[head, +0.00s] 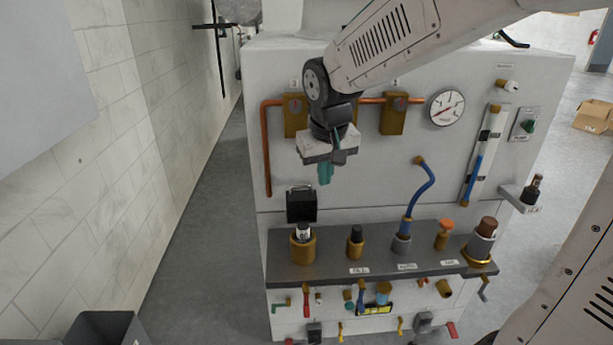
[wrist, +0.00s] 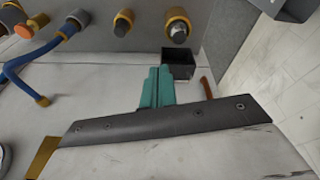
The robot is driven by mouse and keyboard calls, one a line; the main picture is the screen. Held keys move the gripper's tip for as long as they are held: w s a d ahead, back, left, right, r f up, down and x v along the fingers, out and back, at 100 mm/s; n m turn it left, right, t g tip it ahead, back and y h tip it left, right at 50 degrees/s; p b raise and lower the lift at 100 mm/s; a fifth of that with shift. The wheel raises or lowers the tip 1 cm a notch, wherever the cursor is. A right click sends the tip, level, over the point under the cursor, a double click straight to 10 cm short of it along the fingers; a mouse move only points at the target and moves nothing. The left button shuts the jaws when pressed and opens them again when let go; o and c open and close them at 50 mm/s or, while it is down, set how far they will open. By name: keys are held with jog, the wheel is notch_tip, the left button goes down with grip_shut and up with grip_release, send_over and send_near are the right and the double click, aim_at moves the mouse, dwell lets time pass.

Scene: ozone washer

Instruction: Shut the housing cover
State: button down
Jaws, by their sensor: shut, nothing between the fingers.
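The housing cover is a small black box-shaped cap (head: 301,204) that stands raised above and behind the left brass housing (head: 303,247) on the dark shelf. The housing's pale insert with a dark top shows below the cover. In the wrist view the cover (wrist: 180,66) lies just past my fingertips, and the housing (wrist: 178,27) is beyond it. My gripper (head: 325,173) has teal fingers, shut and empty. It hangs above and slightly right of the cover, apart from it in the head view. The fingers also show in the wrist view (wrist: 158,86).
The dark shelf (head: 340,270) carries several brass fittings, including a black-capped one (head: 355,242) and a blue hose (head: 422,190). A copper pipe (head: 266,150) runs left of my gripper.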

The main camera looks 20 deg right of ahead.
jog(key=w+r+t, duration=0.2)
jog(key=w, duration=0.5)
send_over(307, 194)
jog(key=shift+m, duration=0.4)
jog(key=f, duration=0.8)
jog(key=shift+w+f, duration=0.2)
jog(key=shift+f, duration=0.1)
jog(key=shift+s+t, duration=0.1)
jog(key=shift+t, duration=0.2)
